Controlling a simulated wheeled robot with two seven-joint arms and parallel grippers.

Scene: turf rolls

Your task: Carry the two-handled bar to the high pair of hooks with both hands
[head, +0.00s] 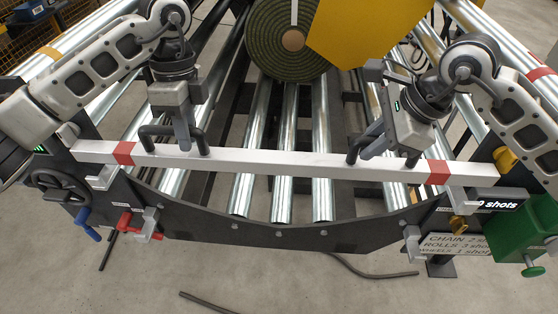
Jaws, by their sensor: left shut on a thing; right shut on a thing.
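The two-handled bar (275,161) is a long pale square bar with a red band near each end and two black handles. It lies across the front of the machine, roughly level. My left gripper (181,135) is shut on its left handle (146,138). My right gripper (378,145) is shut on its right handle (353,152). A grey upper left hook (102,179) and upper right hook (458,204) show just under the bar's ends. A lower left hook (150,225) and lower right hook (412,243) sit below. I cannot tell whether the bar touches the upper hooks.
A green turf roll (275,60) lies behind, beside a yellow panel (365,30). Steel rollers (283,195) run behind the dark front plate (290,236). A handwheel (58,186) and red clamp (126,222) are left; a green box (528,222) is right.

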